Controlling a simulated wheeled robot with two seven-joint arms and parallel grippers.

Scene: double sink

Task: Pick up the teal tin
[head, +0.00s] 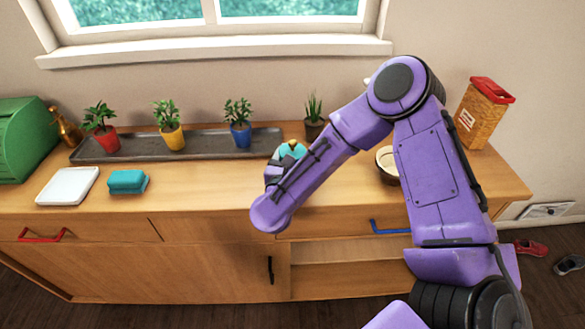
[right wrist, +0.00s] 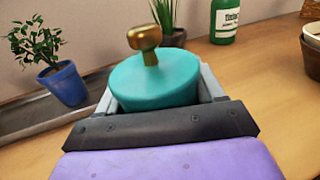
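The teal tin (head: 291,149) is round with a gold knob on its lid. It is on the right half of the counter, partly hidden by my right gripper (head: 280,160). In the right wrist view, the tin (right wrist: 155,84) fills the space between the two grey fingers of the right gripper (right wrist: 158,92). The fingers lie against its sides, so the gripper looks shut on it. The tin's base is hidden, so I cannot tell whether it touches the counter. My left gripper is not in view.
A long grey tray (head: 200,145) holds red, yellow and blue plant pots behind. A dark plant pot (head: 314,127) stands behind the tin. A teal block (head: 127,181) and white plate (head: 68,186) lie left. A bowl (head: 385,170) and wicker canister (head: 482,115) are right.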

